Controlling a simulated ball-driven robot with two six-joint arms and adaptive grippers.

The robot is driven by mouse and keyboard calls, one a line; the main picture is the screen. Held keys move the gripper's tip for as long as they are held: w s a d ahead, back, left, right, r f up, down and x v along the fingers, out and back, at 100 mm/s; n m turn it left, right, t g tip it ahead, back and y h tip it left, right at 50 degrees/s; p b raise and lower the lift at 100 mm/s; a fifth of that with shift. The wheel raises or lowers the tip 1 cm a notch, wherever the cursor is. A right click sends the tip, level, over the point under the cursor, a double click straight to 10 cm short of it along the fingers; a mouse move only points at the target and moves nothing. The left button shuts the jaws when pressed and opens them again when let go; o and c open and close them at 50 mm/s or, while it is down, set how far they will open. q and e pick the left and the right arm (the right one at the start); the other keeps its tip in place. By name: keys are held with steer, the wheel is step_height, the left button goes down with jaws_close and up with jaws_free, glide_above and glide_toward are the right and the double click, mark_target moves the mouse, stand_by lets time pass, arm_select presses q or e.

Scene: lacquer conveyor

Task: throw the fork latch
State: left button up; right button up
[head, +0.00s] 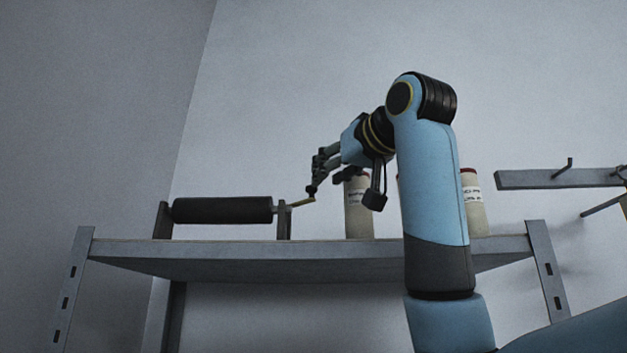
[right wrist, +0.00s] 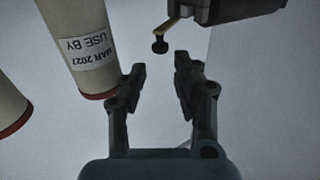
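A black roller (head: 222,210) lies level between two upright brackets at the left of a grey shelf in the head view. A thin yellowish crank arm (head: 302,203) with a dark knob (head: 311,190) sticks out from its right end. The knob also shows in the right wrist view (right wrist: 159,46), just beyond my fingertips and in line with the gap. My right gripper (head: 314,179) is close to the knob; in the wrist view its fingers (right wrist: 160,70) are apart with nothing between them. I cannot make out a separate fork latch. My left gripper is not in view.
The grey shelf (head: 255,264) carries a cream canister (head: 358,212) behind my right wrist and another (head: 475,208) to the right. In the wrist view, a labelled canister (right wrist: 80,45) stands close beside one finger. A rail with hooks (head: 560,179) is at far right.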

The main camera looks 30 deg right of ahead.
steer(key=w+p, duration=0.2)
steer(key=w, duration=0.4)
steer(key=shift+w+d, duration=0.1)
steer(key=shift+w, duration=0.15)
